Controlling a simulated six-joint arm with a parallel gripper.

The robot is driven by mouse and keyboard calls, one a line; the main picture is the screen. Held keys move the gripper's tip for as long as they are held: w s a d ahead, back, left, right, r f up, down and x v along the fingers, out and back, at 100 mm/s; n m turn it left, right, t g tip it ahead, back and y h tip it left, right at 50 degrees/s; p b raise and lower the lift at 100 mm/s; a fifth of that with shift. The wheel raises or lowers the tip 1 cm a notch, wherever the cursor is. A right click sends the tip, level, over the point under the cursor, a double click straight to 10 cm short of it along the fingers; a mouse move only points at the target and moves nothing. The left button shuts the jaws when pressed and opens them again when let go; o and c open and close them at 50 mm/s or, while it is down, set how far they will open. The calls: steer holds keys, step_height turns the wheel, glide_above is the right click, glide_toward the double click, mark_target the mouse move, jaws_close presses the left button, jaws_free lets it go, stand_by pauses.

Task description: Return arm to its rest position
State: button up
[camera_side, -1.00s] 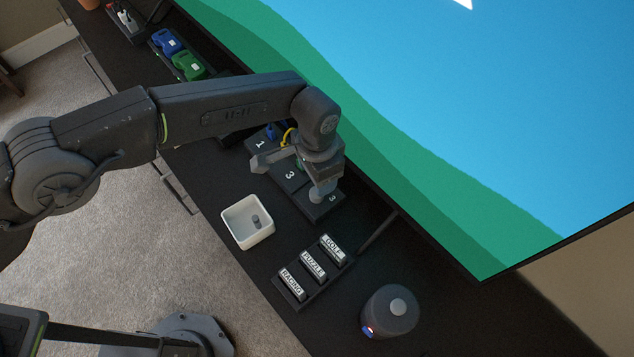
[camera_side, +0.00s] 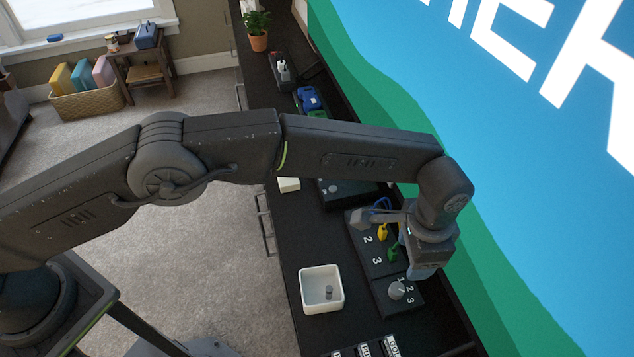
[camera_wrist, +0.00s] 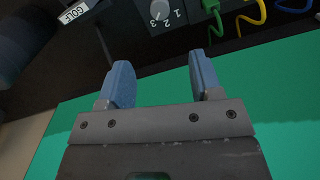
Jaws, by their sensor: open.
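My gripper (camera_wrist: 162,78) is open and empty, with its two blue-grey fingers apart in the wrist view. In the side view my gripper (camera_side: 418,268) hangs above the black cabinet top, beside the dial panel and close to the big screen. My arm is stretched across from the left, bent at the wrist. The panel's grey dial (camera_side: 396,291), with numbers 1, 2 and 3 by it, shows clear of the fingers. The dial also shows in the wrist view (camera_wrist: 159,9), beyond the fingertips.
Yellow (camera_side: 383,232) and green (camera_side: 393,254) plugs sit in a numbered panel beside my gripper. A white bin (camera_side: 309,303) holds a small grey piece. Labelled cartridges (camera_side: 365,350) stand at the front. The screen (camera_side: 500,190) rises close on the right.

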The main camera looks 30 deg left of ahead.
steer(key=shift+r, duration=0.1)
steer(key=w+a+r+n+t+h, duration=0.15)
steer(key=a+r+n, duration=0.35)
steer(key=a+r, duration=1.7)
steer(key=s+a+r+n+t, duration=0.2)
steer(key=s+a+r+n, duration=0.15)
steer(key=s+a, duration=0.65)
steer(key=s+a+f+n+t+y, duration=0.1)
steer(key=s+a+f+n+t, duration=0.1)
steer(key=s+a, duration=0.8)
steer(key=shift+s+a+f+n, duration=0.25)
steer(key=shift+f+n, duration=0.2)
steer(key=shift+f, duration=0.4)
steer(key=shift+y, duration=0.25)
